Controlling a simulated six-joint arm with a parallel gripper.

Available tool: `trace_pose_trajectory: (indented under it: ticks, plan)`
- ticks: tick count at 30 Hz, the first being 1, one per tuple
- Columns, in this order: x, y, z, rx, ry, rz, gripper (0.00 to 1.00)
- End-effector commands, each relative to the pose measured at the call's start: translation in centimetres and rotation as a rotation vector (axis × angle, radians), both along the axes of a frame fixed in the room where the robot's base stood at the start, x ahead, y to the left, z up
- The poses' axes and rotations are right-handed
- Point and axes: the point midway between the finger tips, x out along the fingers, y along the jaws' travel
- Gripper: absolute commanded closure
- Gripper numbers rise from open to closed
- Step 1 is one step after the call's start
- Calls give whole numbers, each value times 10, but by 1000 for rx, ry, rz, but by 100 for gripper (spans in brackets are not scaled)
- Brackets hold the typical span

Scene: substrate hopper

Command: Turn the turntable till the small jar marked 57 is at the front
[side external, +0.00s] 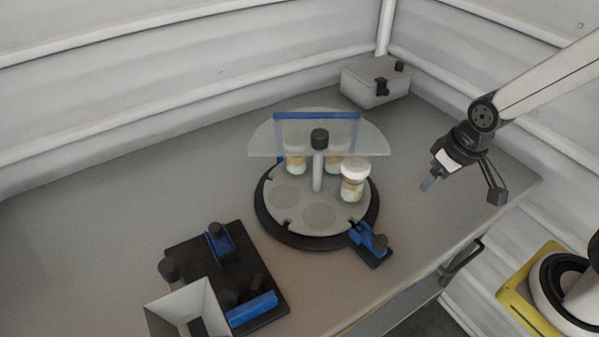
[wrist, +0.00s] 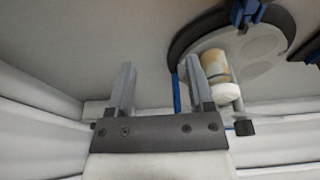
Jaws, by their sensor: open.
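The turntable (side external: 287,222) is a grey disc with round recesses on a black base, with a central post and black knob (side external: 319,138). One small jar (side external: 353,183) with a white lid and tan contents stands on its right side; it also shows in the wrist view (wrist: 215,68). Two more jars (side external: 296,160) stand at the back behind a clear half-round screen with a blue frame (side external: 317,116). I cannot read a number on any jar. My gripper (side external: 428,184) is open and empty, in the air right of the turntable; its fingers (wrist: 160,85) also show in the wrist view.
A blue latch on a black block (side external: 371,243) sits at the turntable's front right edge. A black fixture with blue parts (side external: 228,270) and a white hopper (side external: 185,306) stand at front left. A grey lidded box (side external: 375,83) stands at the back. The left bench is clear.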

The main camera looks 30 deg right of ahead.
Motion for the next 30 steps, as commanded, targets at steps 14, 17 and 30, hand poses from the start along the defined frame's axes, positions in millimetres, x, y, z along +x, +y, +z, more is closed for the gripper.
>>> trace_pose_trajectory:
  ticks: [14,17,30]
  plan:
    - [1,0,1,0,1,0,24]
    - [7,2,3,2,3,1,24]
    - [81,36,38,15,72,6,24]
